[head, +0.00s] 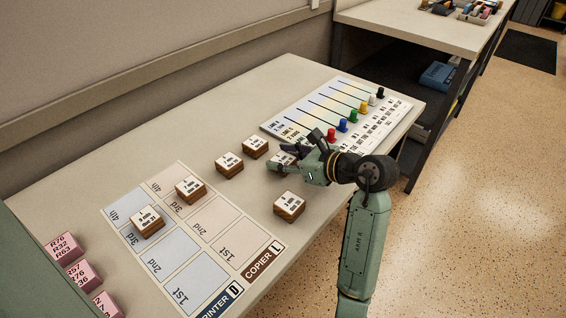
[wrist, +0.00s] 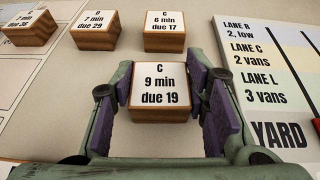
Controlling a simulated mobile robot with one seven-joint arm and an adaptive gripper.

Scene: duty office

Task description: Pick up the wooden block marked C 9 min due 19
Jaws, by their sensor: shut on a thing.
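The wooden block marked C 9 min due 19 (wrist: 160,92) is between the purple pads of my gripper (wrist: 168,108) in the wrist view. My gripper is shut on its left and right sides. The label on its white top faces up and is readable. In the head view, my gripper (head: 310,158) is over the table beside the lane board, and the block (head: 283,158) shows only partly behind the fingers. I cannot tell whether the block touches the table.
A block marked C 6 min due 17 (wrist: 165,30) and one marked 7 min due 29 (wrist: 95,30) stand just beyond. Another block (head: 289,206) stands nearer me. The lane board (head: 275,127) with coloured pegs is close by. The printer and copier mat (head: 215,232) holds two blocks.

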